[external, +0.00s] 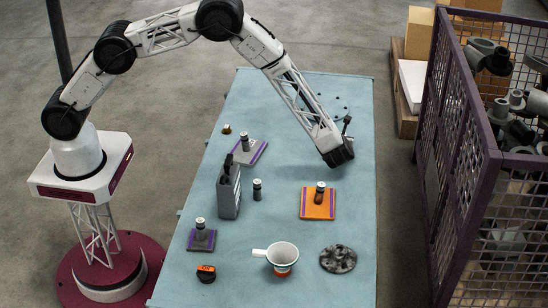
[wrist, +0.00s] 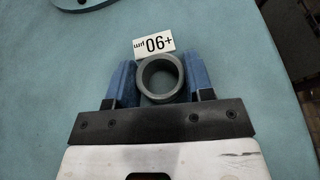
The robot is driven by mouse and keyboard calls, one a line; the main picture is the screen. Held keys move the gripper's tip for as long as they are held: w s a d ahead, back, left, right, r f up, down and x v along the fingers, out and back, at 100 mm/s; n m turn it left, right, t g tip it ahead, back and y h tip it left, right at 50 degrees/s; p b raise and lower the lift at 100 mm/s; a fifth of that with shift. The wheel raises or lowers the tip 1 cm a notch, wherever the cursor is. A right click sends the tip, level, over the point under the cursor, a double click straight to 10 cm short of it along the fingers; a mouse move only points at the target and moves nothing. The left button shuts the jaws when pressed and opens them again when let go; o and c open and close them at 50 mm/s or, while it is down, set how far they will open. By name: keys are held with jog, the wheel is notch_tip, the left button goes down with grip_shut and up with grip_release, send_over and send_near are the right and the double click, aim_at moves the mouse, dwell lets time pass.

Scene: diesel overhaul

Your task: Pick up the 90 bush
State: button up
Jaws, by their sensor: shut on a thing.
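The 90 bush is a short grey ring (wrist: 161,100) standing on the blue-green tabletop in the wrist view, its open bore facing the camera. A white label (wrist: 153,44) next to it reads +90 µm, upside down in this view. My gripper (wrist: 162,80) has one blue finger on each side of the ring and is shut on it. In the external view my gripper (external: 339,158) is low over the right-hand part of the table, and the bush is hidden behind it.
The table (external: 290,150) also bears a grey can (external: 229,192), an orange pad (external: 318,211) with a dark cylinder, a white funnel cup (external: 282,255) and a mottled disc (external: 338,259). A mesh cage (external: 450,170) stands to the right.

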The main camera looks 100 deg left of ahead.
jog(key=shift+r, duration=0.15)
jog(key=shift+r, duration=0.65)
notch_tip(320, 180, up, 2)
jog(key=s+d, duration=0.1)
jog(key=s, duration=0.4)
jog(key=s+d+r, duration=0.1)
jog(key=s+d, duration=0.1)
jog(key=s, duration=0.3)
jog(key=s+d, duration=0.1)
jog(key=s, duration=0.4)
jog(key=shift+s+d+r, duration=0.2)
